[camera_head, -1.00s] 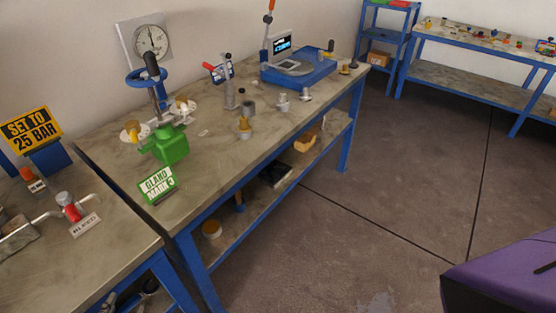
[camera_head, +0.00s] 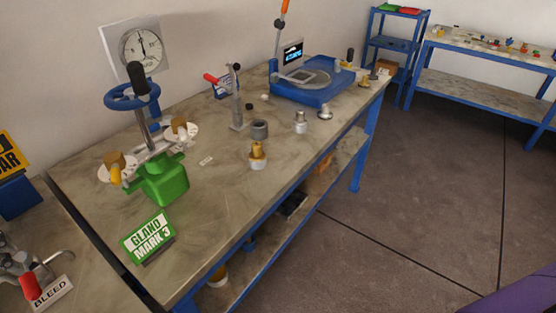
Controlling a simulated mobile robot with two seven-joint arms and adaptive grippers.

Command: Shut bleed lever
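The bleed lever has a red grip (camera_head: 30,287) and sits on metal pipework at the lower left corner, beside a white label reading BLEED (camera_head: 51,293). The grip stands tilted, and part of the fitting is cut off by the left edge. I cannot tell from this view whether the lever is open or shut. Neither of my grippers is in view.
A bench (camera_head: 214,192) carries a green valve stand (camera_head: 163,184) with a blue handwheel (camera_head: 131,96), a GLAND MARK 3 sign (camera_head: 147,235), small fittings and a blue machine (camera_head: 313,92). A gauge (camera_head: 139,47) is behind. Open floor (camera_head: 420,200) lies to the right.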

